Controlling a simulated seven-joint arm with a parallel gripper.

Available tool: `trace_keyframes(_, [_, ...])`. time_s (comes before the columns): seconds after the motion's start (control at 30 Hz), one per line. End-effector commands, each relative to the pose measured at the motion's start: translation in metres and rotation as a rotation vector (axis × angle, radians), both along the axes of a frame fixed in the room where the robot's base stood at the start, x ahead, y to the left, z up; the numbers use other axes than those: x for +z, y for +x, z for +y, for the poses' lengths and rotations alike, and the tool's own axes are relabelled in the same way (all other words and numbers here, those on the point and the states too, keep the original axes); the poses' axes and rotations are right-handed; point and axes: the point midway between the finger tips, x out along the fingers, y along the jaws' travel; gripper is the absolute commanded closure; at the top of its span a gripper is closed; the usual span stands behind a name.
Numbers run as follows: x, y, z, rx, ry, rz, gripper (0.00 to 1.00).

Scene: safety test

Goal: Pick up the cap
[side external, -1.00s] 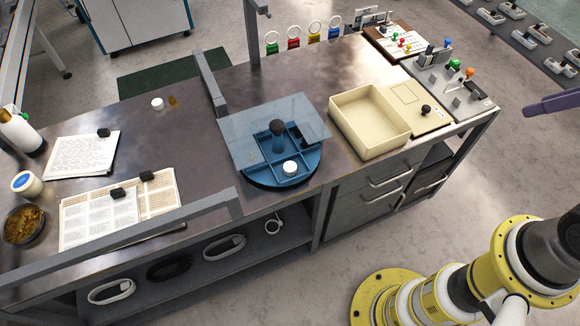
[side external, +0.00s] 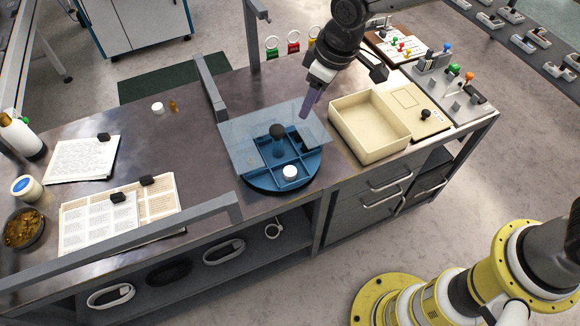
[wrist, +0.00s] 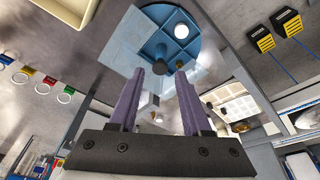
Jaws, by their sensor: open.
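A small white round cap (side external: 290,172) sits in a front compartment of the round blue divided tray (side external: 262,183); it also shows in the wrist view (wrist: 181,30). A clear flat panel (side external: 245,135) lies over the back and left of the tray, and a black knob (side external: 277,130) stands up at its middle. A second white cap-like piece (side external: 157,107) lies at the back left beside a small amber item (side external: 173,103). My gripper (side external: 307,113), with purple fingers, is open and empty, above the panel's back right corner, apart from both white pieces. It shows in the wrist view (wrist: 160,75).
A cream open bin (side external: 370,148) stands right of the tray, with a control panel (side external: 450,80) beyond. A grey post (side external: 210,85) and a front rail (side external: 130,240) rise from the bench. Papers (side external: 120,208) and a bowl (side external: 24,228) are at left.

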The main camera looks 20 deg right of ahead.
Motion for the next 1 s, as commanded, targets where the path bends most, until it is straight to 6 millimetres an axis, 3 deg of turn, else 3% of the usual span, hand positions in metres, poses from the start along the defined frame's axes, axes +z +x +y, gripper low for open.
trace_keyframes(0.03, [-0.022, -0.006, 0.013, 0.027, -0.018, 0.033, 0.52])
trace_keyframes(0.2, [-0.06, -0.024, 0.03, 0.075, -0.056, 0.095, 0.52])
trace_keyframes(0.37, [-0.077, -0.026, 0.036, 0.085, -0.059, 0.1, 0.52])
trace_keyframes(0.7, [-0.135, -0.019, 0.041, 0.084, -0.06, 0.099, 0.52])
trace_keyframes(1.0, [-0.157, -0.016, 0.044, 0.084, -0.058, 0.098, 0.52])
